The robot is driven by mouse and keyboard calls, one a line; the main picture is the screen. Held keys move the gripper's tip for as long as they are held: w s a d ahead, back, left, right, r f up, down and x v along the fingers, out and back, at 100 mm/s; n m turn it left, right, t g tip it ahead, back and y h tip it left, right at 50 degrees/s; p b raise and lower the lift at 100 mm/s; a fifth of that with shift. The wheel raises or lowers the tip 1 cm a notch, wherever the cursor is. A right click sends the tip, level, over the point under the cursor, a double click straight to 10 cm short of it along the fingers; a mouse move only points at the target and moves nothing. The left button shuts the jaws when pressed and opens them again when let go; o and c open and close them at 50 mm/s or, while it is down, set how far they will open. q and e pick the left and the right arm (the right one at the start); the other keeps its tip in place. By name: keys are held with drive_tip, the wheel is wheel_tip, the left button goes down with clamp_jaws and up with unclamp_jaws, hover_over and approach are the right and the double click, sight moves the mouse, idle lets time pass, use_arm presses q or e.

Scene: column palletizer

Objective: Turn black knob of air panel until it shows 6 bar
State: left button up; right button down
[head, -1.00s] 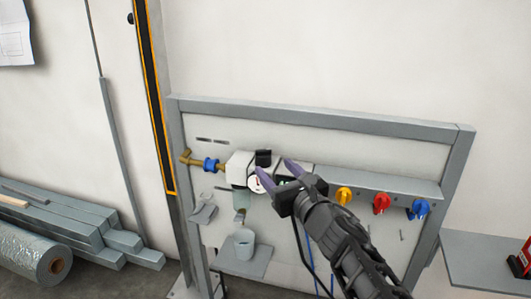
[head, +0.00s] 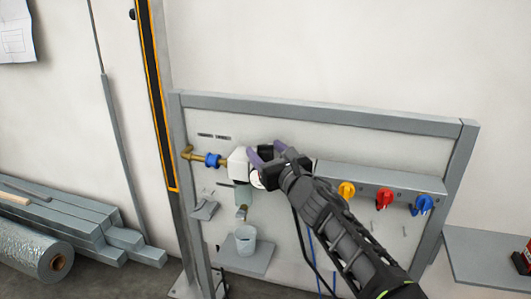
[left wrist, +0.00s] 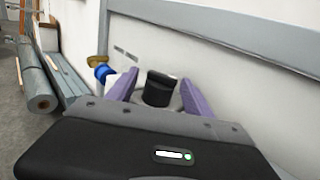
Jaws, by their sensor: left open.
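The air panel (head: 310,116) is a grey-framed board against the wall. Its white regulator body (head: 238,160) hangs at the left, with the gauge (head: 256,180) mostly hidden behind my gripper, so its reading cannot be made out. The black knob (left wrist: 160,88) stands on top of the regulator; in the head view (head: 266,152) it shows between the fingers. My left gripper (head: 264,154) is open, its purple fingers on either side of the knob. In the left wrist view the gripper (left wrist: 160,95) has the knob between its fingers, with contact unclear. My right gripper is not in view.
Blue-collared brass piping (head: 212,160) enters the regulator from the left. Yellow (head: 346,190), red (head: 384,198) and blue (head: 423,204) valve handles sit to the right. A cup (head: 245,240) stands on a small shelf below. Grey bars (head: 80,232) and a foil roll (head: 40,250) lie at the left.

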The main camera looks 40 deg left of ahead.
use_arm(q)
drive_tip(key=shift+w+a, duration=0.2)
drive_tip(key=shift+a, duration=0.1)
drive_tip(key=shift+c, duration=0.6)
clamp_jaws()
